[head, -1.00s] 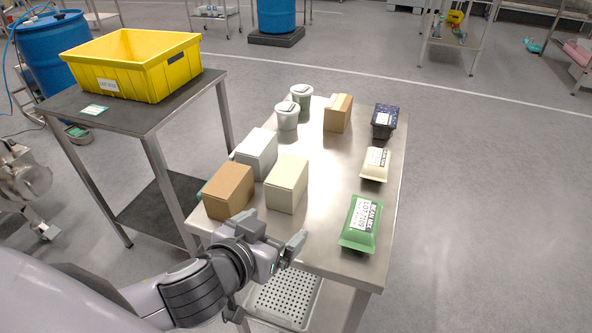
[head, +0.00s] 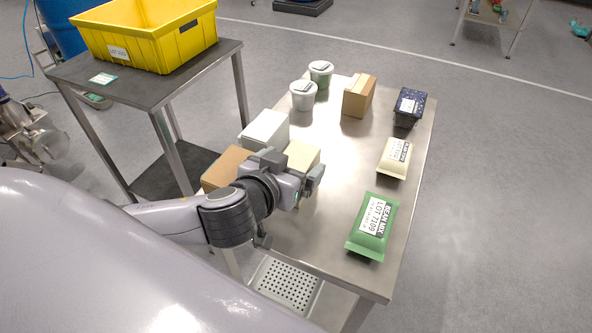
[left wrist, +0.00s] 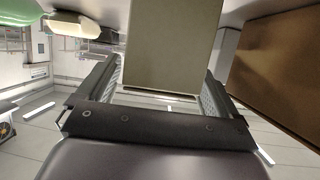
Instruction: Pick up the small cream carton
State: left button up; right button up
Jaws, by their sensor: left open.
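The small cream carton (head: 303,155) stands on the steel table, partly hidden behind my left gripper in the head view. It also shows in the left wrist view (left wrist: 172,42), upright in the picture between the two fingers. My left gripper (head: 311,180) is open at the carton's near side. In the left wrist view the left gripper (left wrist: 160,88) has a finger on each side of the carton's near end. I cannot tell whether either finger touches it. My right gripper is not in view.
A brown box (head: 228,167) and a white box (head: 265,131) stand close left of the carton. The steel table (head: 340,155) is clear mid-right. A yellow crate (head: 150,40) is on another table.

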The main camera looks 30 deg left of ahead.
aim_at(296, 159)
pick_arm(q)
jog(key=shift+x, duration=0.85)
jog(key=c, duration=1.2)
jog(key=shift+r, duration=0.1)
notch_tip(296, 159, up, 20)
jog(key=p, duration=0.4)
jog(key=shift+o, duration=1.1)
jog(key=c, duration=0.5)
jog(key=shift+c, duration=0.2)
